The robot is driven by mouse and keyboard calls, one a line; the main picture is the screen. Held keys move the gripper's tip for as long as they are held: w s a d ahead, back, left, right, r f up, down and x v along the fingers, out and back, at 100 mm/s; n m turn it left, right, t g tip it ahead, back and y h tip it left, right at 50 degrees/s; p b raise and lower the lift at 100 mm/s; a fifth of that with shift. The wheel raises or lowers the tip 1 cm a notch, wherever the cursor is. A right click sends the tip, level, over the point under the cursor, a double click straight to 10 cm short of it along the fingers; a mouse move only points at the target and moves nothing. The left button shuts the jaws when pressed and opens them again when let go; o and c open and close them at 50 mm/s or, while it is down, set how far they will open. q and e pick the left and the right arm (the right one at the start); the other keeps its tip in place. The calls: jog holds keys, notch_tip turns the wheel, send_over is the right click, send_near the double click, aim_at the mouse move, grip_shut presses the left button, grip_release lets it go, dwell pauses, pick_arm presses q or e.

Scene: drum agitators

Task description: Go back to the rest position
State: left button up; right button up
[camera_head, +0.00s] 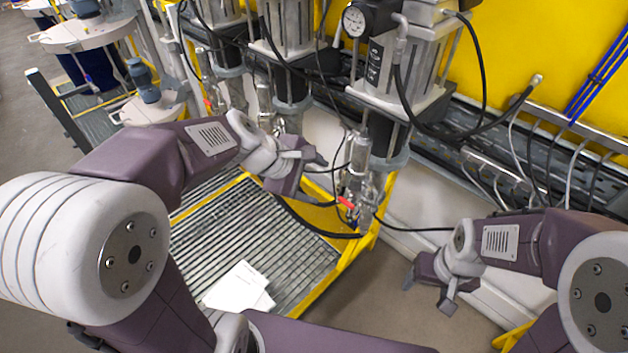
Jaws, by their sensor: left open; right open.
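My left gripper (312,170) is at mid-picture, above the far right part of the grated platform and just left of the valve fittings (355,190) with a red handle. Its jaws are open and I see nothing held in them. Whether it touches the fittings or hoses is hard to tell. My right gripper (428,290) hangs at the lower right, open and empty, over the bare floor in front of the white base wall. Both arms reach forward from the bottom corners.
Several agitator units with a pressure gauge (354,21) stand along the yellow wall (520,60). Black hoses loop near my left gripper. White papers (238,288) lie on the grated platform (215,245), which has yellow edges. Drums (90,35) stand at the upper left.

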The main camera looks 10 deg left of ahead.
dwell(0.3)
pick_arm(q)
jog(key=s+a+f+m+g+y+b, duration=0.2)
jog(key=s+f+m, duration=0.4)
jog(key=f, duration=0.3)
jog(key=s+a+f+m+g+y+b, duration=0.1)
jog(key=s+a+f+m+g+y, duration=0.1)
jog(key=s+a+f+m, duration=0.3)
notch_tip(320, 180, down, 4)
jog(key=s+m, duration=0.1)
jog(key=m, duration=0.3)
jog(key=shift+s+a+f+g+y+b, duration=0.15)
jog(key=shift+s+f+g+y+b, duration=0.15)
jog(key=shift+s+b, duration=0.1)
dwell(1.3)
